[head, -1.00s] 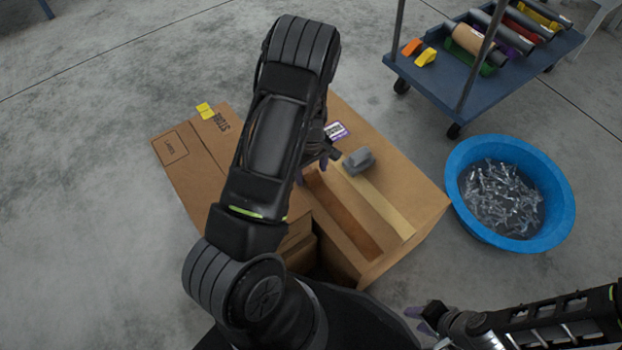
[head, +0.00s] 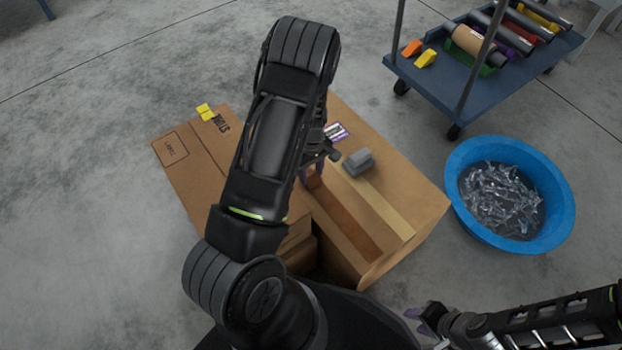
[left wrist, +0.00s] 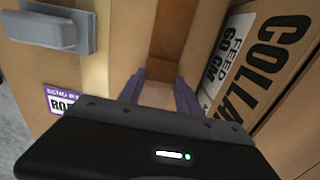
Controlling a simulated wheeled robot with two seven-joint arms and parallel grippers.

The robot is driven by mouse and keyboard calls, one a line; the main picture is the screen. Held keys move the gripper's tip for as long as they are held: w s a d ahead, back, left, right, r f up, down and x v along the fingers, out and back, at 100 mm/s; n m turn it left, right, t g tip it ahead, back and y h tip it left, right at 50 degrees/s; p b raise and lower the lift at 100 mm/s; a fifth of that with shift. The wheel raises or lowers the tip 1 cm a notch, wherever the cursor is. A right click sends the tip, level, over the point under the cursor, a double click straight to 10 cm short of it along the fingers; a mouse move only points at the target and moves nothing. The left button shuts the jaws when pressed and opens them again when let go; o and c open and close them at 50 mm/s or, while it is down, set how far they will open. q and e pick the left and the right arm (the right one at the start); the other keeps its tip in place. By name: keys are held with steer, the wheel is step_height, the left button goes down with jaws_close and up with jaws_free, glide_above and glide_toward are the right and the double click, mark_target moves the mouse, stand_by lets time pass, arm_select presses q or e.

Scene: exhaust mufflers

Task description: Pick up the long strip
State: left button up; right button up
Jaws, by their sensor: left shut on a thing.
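In the left wrist view a brown strip (left wrist: 170,36) runs away from the fingers. My left gripper (head: 316,174) is at the strip's far end, largely behind my own arm. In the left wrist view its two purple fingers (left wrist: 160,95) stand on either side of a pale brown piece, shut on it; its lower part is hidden. My right gripper (head: 425,316) is at the bottom right, away from the box, too small to judge.
The cardboard box (head: 180,180) stands on the floor. A printed carton (left wrist: 255,70) is close right of the fingers. A blue tub (head: 560,210) and a blue cart (head: 425,88) stand at right.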

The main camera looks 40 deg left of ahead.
mark_target(311, 180)
arm_select(q)
steer(key=c, duration=0.4)
steer(key=shift+r, duration=0.1)
step_height(311, 180, up, 10)
steer(key=p, duration=0.3)
stand_by(0.6)
